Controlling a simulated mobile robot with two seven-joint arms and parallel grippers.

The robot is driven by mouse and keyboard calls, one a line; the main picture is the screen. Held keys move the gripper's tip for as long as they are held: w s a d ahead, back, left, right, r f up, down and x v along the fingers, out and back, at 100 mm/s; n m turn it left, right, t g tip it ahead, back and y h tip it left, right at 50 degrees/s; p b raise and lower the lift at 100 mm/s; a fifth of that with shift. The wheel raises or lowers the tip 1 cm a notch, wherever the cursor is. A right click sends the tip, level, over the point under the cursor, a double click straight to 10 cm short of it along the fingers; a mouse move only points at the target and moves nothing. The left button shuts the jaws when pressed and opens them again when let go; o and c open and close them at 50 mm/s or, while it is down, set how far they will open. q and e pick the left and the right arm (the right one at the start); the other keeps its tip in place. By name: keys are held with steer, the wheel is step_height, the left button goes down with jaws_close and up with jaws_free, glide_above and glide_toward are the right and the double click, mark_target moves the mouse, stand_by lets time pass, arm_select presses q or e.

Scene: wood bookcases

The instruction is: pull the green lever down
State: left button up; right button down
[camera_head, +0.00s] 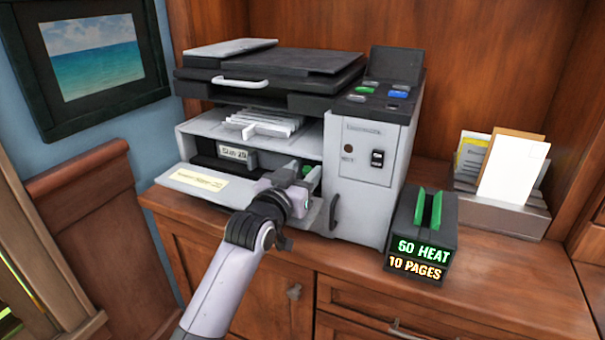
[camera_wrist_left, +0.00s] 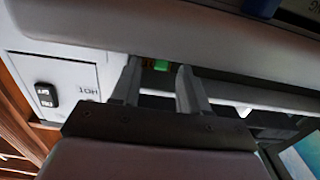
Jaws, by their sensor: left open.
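The green lever (camera_head: 306,170) shows as a small green patch inside the open front bay of the grey and black printer (camera_head: 372,150). My left gripper (camera_head: 309,183) reaches into this bay from the front and partly hides the lever. In the left wrist view, the green lever (camera_wrist_left: 161,65) appears between and just beyond the two fingertips of my left gripper (camera_wrist_left: 158,72). The fingers are apart with a gap between them. I cannot tell whether they touch the lever. My right gripper is not in view.
A paper tray with sheets (camera_head: 270,123) sits above the bay. A black box with green plates (camera_head: 425,235) and a letter holder (camera_head: 500,210) stand to the right on the wooden counter (camera_head: 500,270).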

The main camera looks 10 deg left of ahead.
arm_select(q)
steer(key=shift+w, duration=0.15)
jaws_close()
steer(key=shift+f+b, duration=0.25)
steer(key=shift+b, duration=0.15)
steer(key=b, duration=0.1)
steer(key=f+t+b, duration=0.1)
steer(key=b, duration=0.1)
steer(key=shift+s+a+t+h, duration=0.1)
steer(key=shift+s+t+h, duration=0.2)
steer(key=shift+s+t+b, duration=0.15)
steer(key=shift+t+b, duration=0.35)
steer(key=shift+b, duration=0.1)
jaws_free()
steer(key=shift+s, duration=0.1)
